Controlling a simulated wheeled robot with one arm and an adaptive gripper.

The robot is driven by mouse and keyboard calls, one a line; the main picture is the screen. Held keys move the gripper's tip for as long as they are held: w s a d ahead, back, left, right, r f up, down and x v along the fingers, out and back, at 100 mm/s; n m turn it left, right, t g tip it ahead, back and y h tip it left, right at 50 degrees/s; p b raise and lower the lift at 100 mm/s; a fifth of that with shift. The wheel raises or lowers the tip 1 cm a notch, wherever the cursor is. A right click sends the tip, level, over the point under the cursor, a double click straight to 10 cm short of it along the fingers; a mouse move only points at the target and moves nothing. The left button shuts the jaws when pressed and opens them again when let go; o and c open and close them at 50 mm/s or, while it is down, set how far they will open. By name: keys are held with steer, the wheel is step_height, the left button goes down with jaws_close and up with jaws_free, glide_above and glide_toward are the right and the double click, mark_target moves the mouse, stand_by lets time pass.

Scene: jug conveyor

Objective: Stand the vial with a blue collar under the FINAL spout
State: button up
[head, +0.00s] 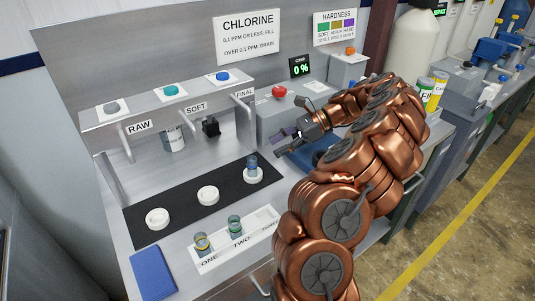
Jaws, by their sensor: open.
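The vial with a blue collar (252,164) stands upright on the rightmost white round pad (254,178), in front of the FINAL sign (244,94) and its spout. The vial looks dark blue, and its fine detail is too small to read. My gripper (285,141) is open, to the right of the vial and apart from it, with nothing seen between its fingers. A white rack (260,226) marked ONE, TWO and a partly hidden third label holds a yellow-collared vial (201,242) and a green-collared vial (235,225). My arm hides the rack's right end.
Two empty white pads (157,219) (208,195) sit on the black mat (180,207), before RAW and SOFT. A blue cloth (153,272) lies front left.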

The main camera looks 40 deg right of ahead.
steer(key=shift+v, duration=1.35)
